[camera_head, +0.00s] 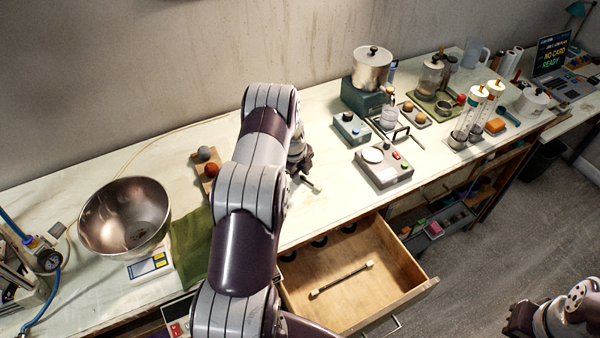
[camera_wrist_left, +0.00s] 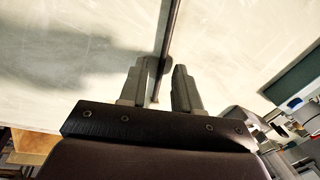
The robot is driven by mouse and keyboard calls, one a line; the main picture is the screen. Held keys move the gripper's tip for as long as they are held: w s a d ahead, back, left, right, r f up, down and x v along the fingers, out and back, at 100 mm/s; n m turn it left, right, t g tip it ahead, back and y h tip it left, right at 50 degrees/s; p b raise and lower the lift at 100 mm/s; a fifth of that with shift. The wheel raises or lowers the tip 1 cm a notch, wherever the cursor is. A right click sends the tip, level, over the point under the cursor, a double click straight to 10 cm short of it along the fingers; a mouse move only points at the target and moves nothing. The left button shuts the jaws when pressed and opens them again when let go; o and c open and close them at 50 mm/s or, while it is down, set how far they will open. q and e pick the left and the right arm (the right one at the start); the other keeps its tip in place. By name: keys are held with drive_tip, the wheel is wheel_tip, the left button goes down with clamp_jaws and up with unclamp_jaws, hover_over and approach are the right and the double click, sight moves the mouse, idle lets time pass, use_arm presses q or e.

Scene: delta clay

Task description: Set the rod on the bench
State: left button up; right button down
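A thin dark rod with pale ends (camera_head: 341,280) lies in the open wooden drawer in the head view. My left gripper (camera_head: 312,184) is low over the bench (camera_head: 335,195), behind the drawer, partly hidden by my arm. In the left wrist view my gripper (camera_wrist_left: 160,88) has its fingers apart, with pale bench showing between them. A slim dark bar (camera_wrist_left: 170,25) runs from the top edge down between the fingers, close to the left finger. I cannot tell whether it touches. My right arm shows at the lower right; its fingers are not clear.
The open drawer (camera_head: 405,262) juts from the bench front. A metal bowl (camera_head: 125,215) and green cloth (camera_head: 190,245) are left of my arm. A scale-like device (camera_head: 384,168), a green box (camera_head: 351,128) and a pot (camera_head: 372,68) stand right. Bare bench lies between.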

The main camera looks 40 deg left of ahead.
use_arm(q)
drive_tip(key=shift+r, duration=0.1)
drive_tip(key=shift+a+r, duration=0.1)
drive_tip(key=shift+r, duration=0.1)
wheel_tip(320, 180, up, 12)
drive_tip(key=s+f+b, duration=0.1)
drive_tip(key=s+b, duration=0.2)
drive_tip(key=b, duration=0.1)
drive_tip(key=s+d+r+n, duration=0.2)
drive_tip(key=s+d+n, duration=0.1)
drive_tip(key=d+n, duration=0.3)
drive_tip(key=s+d+r+n, duration=0.2)
drive_tip(key=s+d+n, duration=0.1)
drive_tip(key=d, duration=0.6)
drive_tip(key=s+d+r+n, duration=0.1)
drive_tip(key=s+d+n, duration=0.7)
drive_tip(key=s, duration=0.5)
drive_tip(key=shift+s+n+g, duration=0.15)
drive_tip(key=shift+n+g, duration=0.25)
drive_tip(key=shift+n, duration=0.5)
